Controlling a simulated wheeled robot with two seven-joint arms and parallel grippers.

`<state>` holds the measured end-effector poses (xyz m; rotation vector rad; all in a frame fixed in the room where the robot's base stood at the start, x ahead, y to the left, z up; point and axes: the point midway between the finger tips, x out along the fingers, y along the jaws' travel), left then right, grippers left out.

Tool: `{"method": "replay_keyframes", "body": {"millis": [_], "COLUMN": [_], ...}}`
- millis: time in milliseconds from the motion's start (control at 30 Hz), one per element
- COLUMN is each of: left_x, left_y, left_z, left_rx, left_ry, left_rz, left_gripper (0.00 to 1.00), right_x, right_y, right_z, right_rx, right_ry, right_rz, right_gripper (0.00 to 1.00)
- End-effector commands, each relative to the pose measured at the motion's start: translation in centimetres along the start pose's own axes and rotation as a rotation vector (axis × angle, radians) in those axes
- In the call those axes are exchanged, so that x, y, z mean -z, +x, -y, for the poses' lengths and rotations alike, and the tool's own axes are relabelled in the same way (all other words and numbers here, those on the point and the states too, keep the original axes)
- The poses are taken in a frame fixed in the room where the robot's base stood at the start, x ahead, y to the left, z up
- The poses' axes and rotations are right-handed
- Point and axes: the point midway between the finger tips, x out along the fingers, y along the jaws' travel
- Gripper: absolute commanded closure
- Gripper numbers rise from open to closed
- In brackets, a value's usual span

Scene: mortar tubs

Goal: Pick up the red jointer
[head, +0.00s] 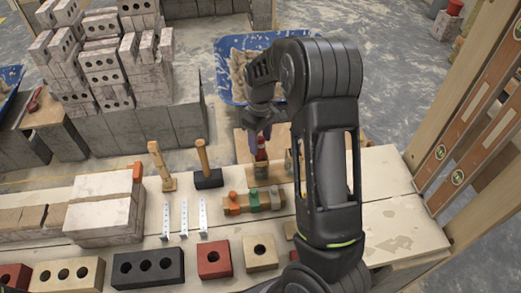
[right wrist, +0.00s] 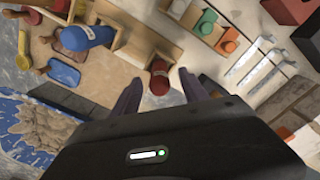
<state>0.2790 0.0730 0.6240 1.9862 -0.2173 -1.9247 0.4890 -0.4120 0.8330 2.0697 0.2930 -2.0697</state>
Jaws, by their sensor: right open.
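The red jointer (right wrist: 159,78) shows its red end with a pale band in the right wrist view, at the edge of a wooden holder. It also shows in the head view (head: 261,152) as a small red upright shape just below my right gripper (head: 260,136). My right gripper is open, with its two dark fingers on either side of the red end in the wrist view. I cannot tell whether they touch it. The jointer's lower part is hidden. My left gripper is not in view.
A blue-handled tool (right wrist: 85,37) stands in the same wooden holder (right wrist: 140,42). A wooden block with orange, green and grey pegs (head: 253,201) lies nearby. The table's right end is mostly clear.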

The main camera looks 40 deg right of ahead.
Motion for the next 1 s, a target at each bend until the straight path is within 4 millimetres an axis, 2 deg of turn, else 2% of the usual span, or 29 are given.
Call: {"method": "replay_keyframes", "body": {"millis": [100, 200, 800, 1000], "left_x": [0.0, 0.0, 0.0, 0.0], "left_y": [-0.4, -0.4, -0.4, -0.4], "left_z": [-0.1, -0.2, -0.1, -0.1], "left_rx": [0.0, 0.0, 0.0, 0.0], "left_ry": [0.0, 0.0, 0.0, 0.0], "left_rz": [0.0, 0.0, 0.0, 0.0], "left_gripper": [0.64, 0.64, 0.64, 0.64], "right_x": [-0.1, 0.0, 0.0, 0.0], "right_y": [1.7, 2.4, 2.5, 2.5], "right_z": [0.0, -0.1, 0.0, 0.0], "right_rx": [0.002, 0.0, 0.0, 0.0], "right_ry": [0.001, 0.0, 0.0, 0.0], "right_rz": [0.003, 0.001, 0.0, 0.0], "right_gripper": [0.48, 0.48, 0.48, 0.64]}}
